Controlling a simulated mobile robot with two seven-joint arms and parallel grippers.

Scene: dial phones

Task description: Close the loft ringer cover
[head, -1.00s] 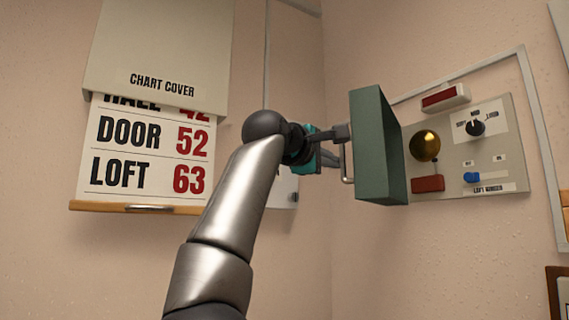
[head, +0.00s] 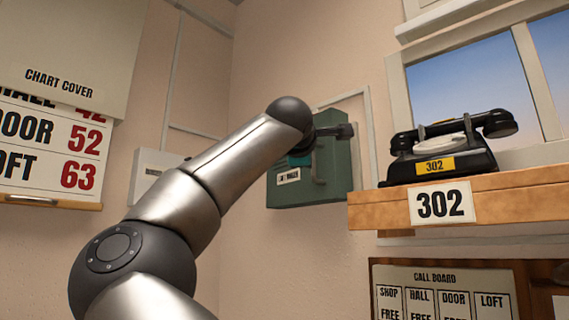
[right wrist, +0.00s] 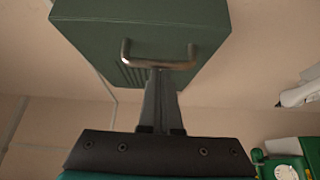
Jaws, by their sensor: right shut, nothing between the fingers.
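The green loft ringer cover (head: 335,185) is on the far wall in the head view, with a small white label on its front. It hides the panel with the bell and knobs; I cannot tell whether it sits fully flush. Its metal handle (right wrist: 160,63) shows in the right wrist view across the front of the green cover (right wrist: 150,25). My right gripper (head: 345,131) is at the cover's front, partly behind my own arm. In the right wrist view its fingers (right wrist: 159,75) are shut and empty, with tips at the handle bar. My left gripper is not in view.
A black phone (head: 440,145) stands on a wooden shelf (head: 510,200) marked 302, right of the cover. A call board (head: 440,278) is below it. A number chart (head: 50,150) hangs at left. A white wall box (head: 150,165) is partly behind my arm.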

